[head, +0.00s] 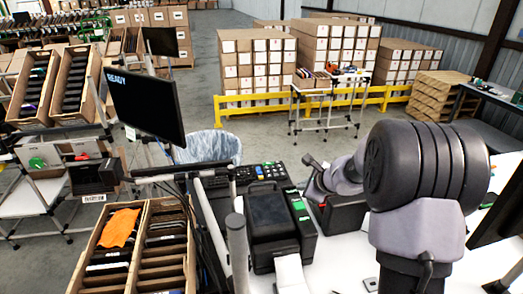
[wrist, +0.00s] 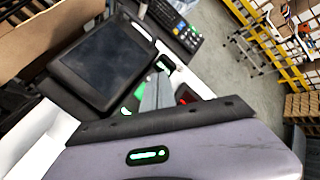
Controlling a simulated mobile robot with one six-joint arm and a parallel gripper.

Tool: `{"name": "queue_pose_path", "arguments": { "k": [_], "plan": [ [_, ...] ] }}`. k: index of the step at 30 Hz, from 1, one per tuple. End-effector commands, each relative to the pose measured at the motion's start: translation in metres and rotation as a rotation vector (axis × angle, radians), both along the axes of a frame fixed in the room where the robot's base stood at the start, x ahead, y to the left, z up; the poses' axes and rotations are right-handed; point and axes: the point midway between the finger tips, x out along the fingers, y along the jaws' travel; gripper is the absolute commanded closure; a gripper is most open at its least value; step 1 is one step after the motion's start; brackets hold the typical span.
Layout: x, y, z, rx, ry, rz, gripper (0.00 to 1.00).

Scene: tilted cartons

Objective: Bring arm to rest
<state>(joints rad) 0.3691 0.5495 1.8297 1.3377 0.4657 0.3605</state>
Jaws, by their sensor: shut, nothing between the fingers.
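My arm (head: 430,165) fills the right side of the head view, with a large black ribbed joint and a grey-purple link below it. A smaller part of it reaches left over the white work surface. In the wrist view, my gripper (wrist: 157,92) shows as grey fingers closed together past the black edge of the purple housing. Nothing is held between them. The fingers appear over the desk equipment; their height above it is hard to tell.
A black-screened device (head: 268,215) stands close left of my arm. A monitor reading READY (head: 146,105), a keypad (head: 262,172) and tilted cartons (head: 110,245) are further left. Stacked boxes (head: 255,65) stand behind a yellow rail (head: 255,97). Open floor lies between.

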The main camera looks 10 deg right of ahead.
Motion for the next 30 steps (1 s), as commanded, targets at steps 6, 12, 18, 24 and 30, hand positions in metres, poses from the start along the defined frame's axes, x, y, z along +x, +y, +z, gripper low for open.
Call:
{"name": "queue_pose_path", "arguments": {
  "k": [6,12,18,24,30],
  "plan": [
    [-0.062,0.091,0.105,-0.252,-0.097,0.413,1.00],
    [-0.201,0.169,0.168,-0.652,-0.173,0.930,1.00],
    [-0.311,0.178,0.169,-1.010,-0.182,1.256,1.00],
    [-0.354,0.169,0.087,-1.111,-0.129,1.374,1.00],
    [-0.366,0.168,0.025,-1.067,-0.089,1.394,1.00]
  ]
}}
